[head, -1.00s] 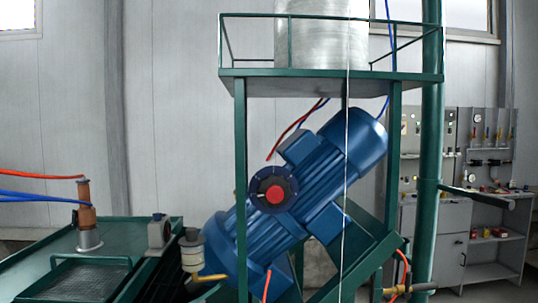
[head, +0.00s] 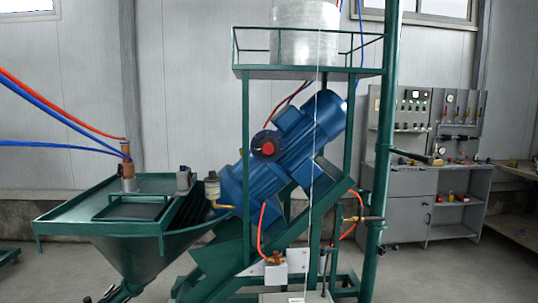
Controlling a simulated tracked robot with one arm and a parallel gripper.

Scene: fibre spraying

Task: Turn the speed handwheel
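The speed handwheel (head: 267,145) is a dark round wheel with a red centre. It sits on the side of the tilted blue motor unit (head: 310,125), left of the picture's middle. The motor unit rests on a sloped green frame (head: 318,222) under a raised platform. A thin green upright and a white line pass in front of the machine. My gripper does not show in this view, and nothing of mine is seen touching the handwheel.
A green hopper (head: 150,238) with red and blue hoses stands at the left. A green post (head: 380,150) rises right of the machine. A grey control cabinet (head: 408,205) and workbench stand behind at the right. Bare floor shows at the lower right.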

